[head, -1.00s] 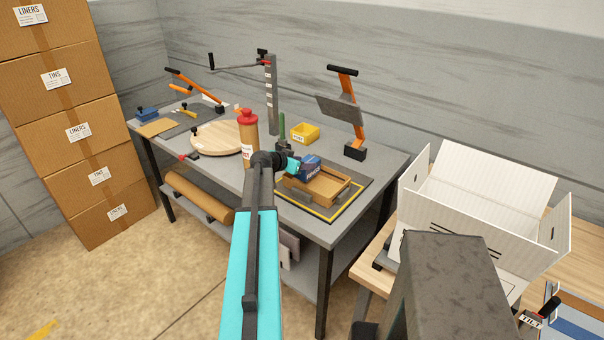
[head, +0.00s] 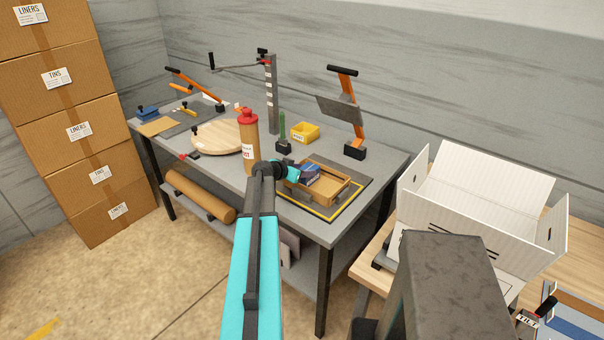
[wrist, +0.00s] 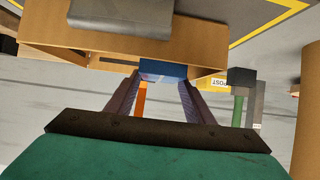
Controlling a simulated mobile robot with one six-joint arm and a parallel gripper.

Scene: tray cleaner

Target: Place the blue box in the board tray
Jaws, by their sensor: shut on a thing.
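The blue box (head: 310,173) is held at the near left part of the wooden board tray (head: 342,192), within its outline in the head view. My gripper (head: 296,174) is shut on the box, coming in from the tray's left side. In the wrist view the blue box (wrist: 163,70) sits between the fingertips of my gripper (wrist: 160,80), against the tray's wooden wall (wrist: 208,58). The box's underside is hidden, so I cannot tell whether it touches the tray floor.
The tray stands on a dark mat with a yellow border (head: 318,212). A red-capped bottle (head: 249,145) stands close to my arm. Behind are a green-handled tool (head: 282,130), a yellow bin (head: 305,132) and an orange-armed stand (head: 347,115). A white carton (head: 480,225) is at right.

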